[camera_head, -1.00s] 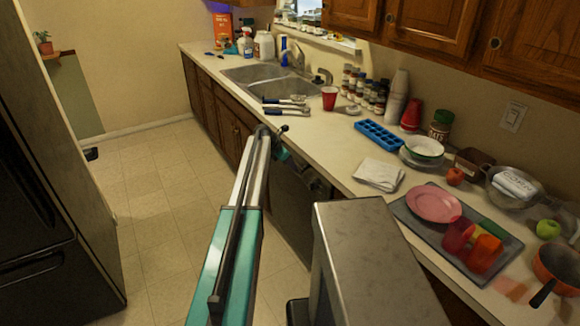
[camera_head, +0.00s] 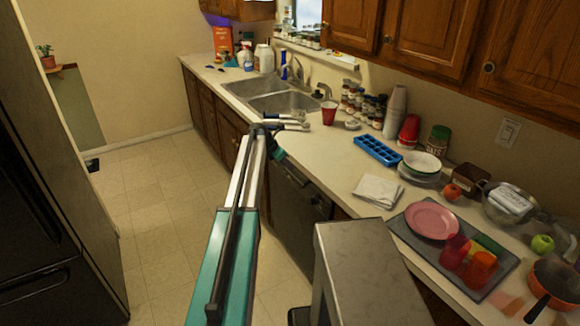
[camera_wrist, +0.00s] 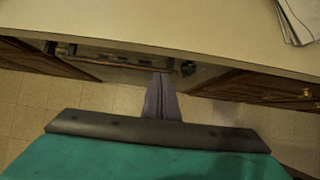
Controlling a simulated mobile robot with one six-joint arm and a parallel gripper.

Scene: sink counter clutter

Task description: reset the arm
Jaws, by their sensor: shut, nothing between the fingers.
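My arm reaches forward from the bottom of the head view, with teal and grey links. Its far end, a small dark and teal wrist part (camera_head: 277,150), is in front of the counter's front edge by the dishwasher (camera_head: 295,195). My gripper (camera_wrist: 161,78) shows in the wrist view as two grey fingers close together, shut and empty. In that view the fingertips are near the cabinet fronts, just below the counter edge.
The counter holds a red cup (camera_head: 329,113), blue ice tray (camera_head: 378,149), white cloth (camera_head: 378,190), bowl (camera_head: 422,162), pink plate (camera_head: 432,219) on a grey tray (camera_head: 410,243), and an orange pan (camera_head: 553,283). A dark fridge (camera_head: 45,200) stands left. The floor (camera_head: 155,210) between is clear.

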